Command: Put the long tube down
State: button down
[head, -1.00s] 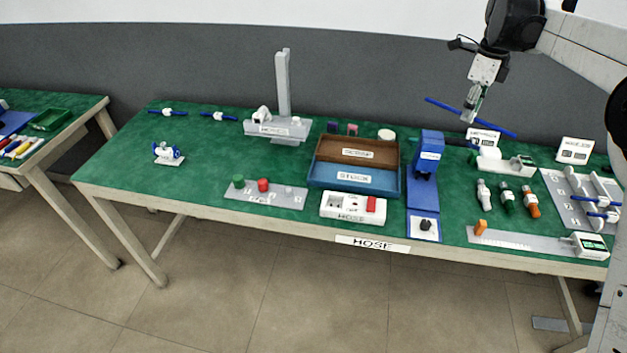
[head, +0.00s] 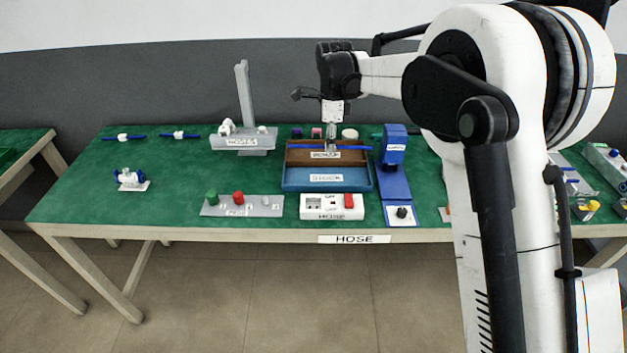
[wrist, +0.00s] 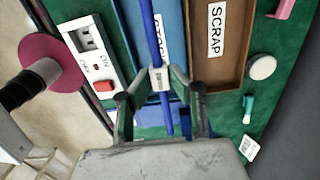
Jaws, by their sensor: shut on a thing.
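My gripper (head: 331,149) is shut on a long blue tube (head: 357,148) near its middle, where a white piece (wrist: 159,78) sits between the fingers. The tube is level and runs left to right in the head view.
A blue press-like device (head: 394,150) stands just right of the tray. A white HOSE box (head: 331,207) and a grey plate with coloured knobs (head: 242,207) are in front. A grey post stand (head: 243,100) is at the left. The table's left part has free room.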

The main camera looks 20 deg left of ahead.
send_over(327, 178)
notch_tip(327, 178, down, 6)
jog(key=shift+f, duration=0.1)
jog(key=shift+f+b, duration=0.45)
jog(key=shift+f, duration=1.7)
jog(key=shift+f, duration=0.2)
jog(key=c, duration=1.6)
grip_release()
jog(key=shift+c, duration=0.2)
jog(key=shift+o, duration=0.3)
jog(key=shift+r, duration=0.15)
notch_tip(327, 178, up, 12)
jog(key=shift+r+p, duration=0.1)
jog(key=shift+p, duration=0.4)
